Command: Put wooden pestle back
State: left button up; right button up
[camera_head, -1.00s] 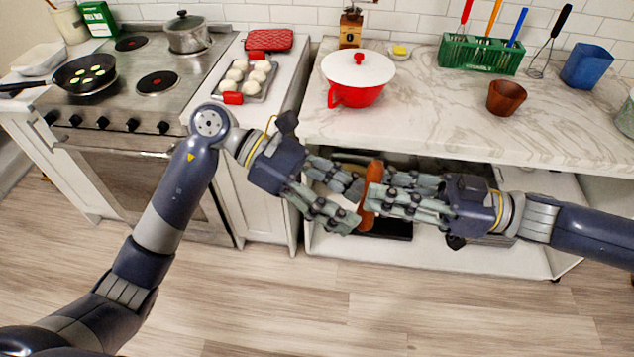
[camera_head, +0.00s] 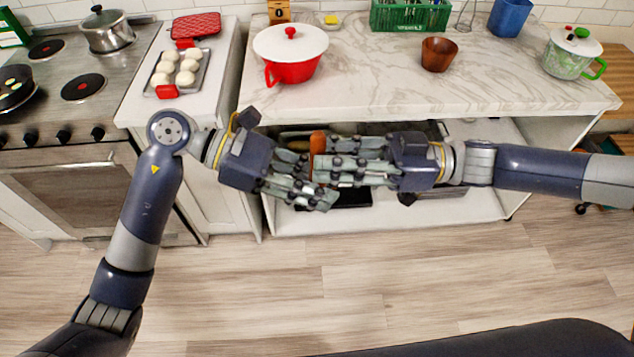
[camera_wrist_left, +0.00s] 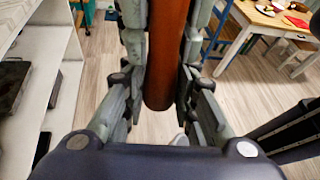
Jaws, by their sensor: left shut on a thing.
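The wooden pestle (camera_head: 318,142) is reddish-brown and stands roughly upright between my two grippers, in front of the open cabinet under the counter. My left gripper (camera_head: 322,190) is shut on it; in the left wrist view the pestle (camera_wrist_left: 165,60) runs between the finger pads. My right gripper (camera_head: 325,165) comes from the right, with its fingers overlapping the pestle and the left fingers. Whether the right fingers press on the pestle is hidden. A brown wooden cup-shaped bowl (camera_head: 439,54) stands on the counter.
The marble counter (camera_head: 400,90) also holds a red pot with white lid (camera_head: 290,55), a green rack (camera_head: 410,14), a blue container (camera_head: 510,17) and a green-patterned pot (camera_head: 571,54). The cabinet shelf (camera_head: 450,214) lies behind the hands. The counter around the bowl is clear.

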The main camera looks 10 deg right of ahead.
jog(key=shift+o, duration=1.2)
jog(key=shift+d, duration=0.1)
